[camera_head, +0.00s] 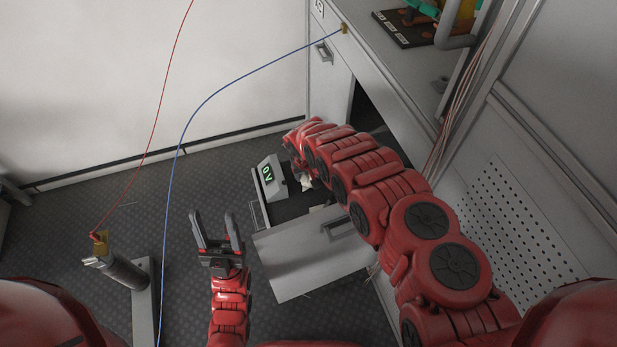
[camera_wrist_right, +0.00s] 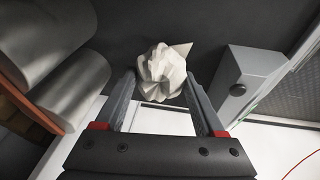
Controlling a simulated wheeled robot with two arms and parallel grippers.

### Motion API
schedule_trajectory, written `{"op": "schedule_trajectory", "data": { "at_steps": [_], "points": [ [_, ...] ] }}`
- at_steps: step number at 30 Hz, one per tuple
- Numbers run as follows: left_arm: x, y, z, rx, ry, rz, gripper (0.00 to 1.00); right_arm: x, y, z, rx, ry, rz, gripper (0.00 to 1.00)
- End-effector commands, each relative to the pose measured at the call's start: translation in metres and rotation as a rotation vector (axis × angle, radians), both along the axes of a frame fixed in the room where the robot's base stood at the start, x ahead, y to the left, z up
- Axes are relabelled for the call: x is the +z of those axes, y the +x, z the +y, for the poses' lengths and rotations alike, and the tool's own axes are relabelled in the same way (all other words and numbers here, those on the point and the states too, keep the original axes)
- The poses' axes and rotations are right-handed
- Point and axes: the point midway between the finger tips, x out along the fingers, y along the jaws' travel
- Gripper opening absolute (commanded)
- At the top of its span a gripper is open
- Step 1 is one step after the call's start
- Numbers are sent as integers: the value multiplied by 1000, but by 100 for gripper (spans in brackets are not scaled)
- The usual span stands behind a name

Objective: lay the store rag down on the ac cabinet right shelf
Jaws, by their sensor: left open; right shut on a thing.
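The store rag is a crumpled white cloth (camera_wrist_right: 160,70) between the fingertips of my right gripper (camera_wrist_right: 162,92) in the right wrist view. That gripper is shut on it. In the head view a bit of the white rag (camera_head: 307,183) shows beside my right arm, which hides most of that gripper. My left gripper (camera_head: 216,222) is open and empty, left of the open front panel.
A grey meter (camera_head: 270,177) reading 0V stands left of the rag in the head view. The pulled-out front panel (camera_head: 305,262) is below it. Grey cylinders (camera_wrist_right: 75,90) lie left in the wrist view. Red and blue wires (camera_head: 205,100) cross the left side.

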Motion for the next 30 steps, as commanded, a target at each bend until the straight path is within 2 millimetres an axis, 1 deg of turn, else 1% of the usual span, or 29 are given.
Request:
{"op": "schedule_trajectory", "data": {
  "at_steps": [1,3,11,15,16,18,20,21,27,30],
  "points": [
    [-3,0,0,0,0,0,57,-11,-2,0,0,0,4,18],
    [-4,0,0,0,0,0,57,-17,-2,-1,-1,-1,5,18],
    [-4,0,0,0,0,0,57,-16,-1,0,1,-1,1,18],
    [-6,0,0,0,0,0,57,-21,-1,0,0,-1,1,18],
    [-6,0,0,0,0,0,57,-20,-1,0,1,-1,1,74],
    [-5,0,0,0,0,0,57,-19,-1,0,1,-1,1,87],
    [-5,0,0,0,0,0,57,-19,-1,0,0,-2,2,98],
    [-5,0,0,0,0,0,57,-19,-1,0,0,-2,2,100],
    [-5,0,0,0,0,0,57,-19,-1,0,0,-2,2,100],
    [-2,0,0,0,0,0,57,-14,-1,-1,0,-2,3,100]
  ]
}}
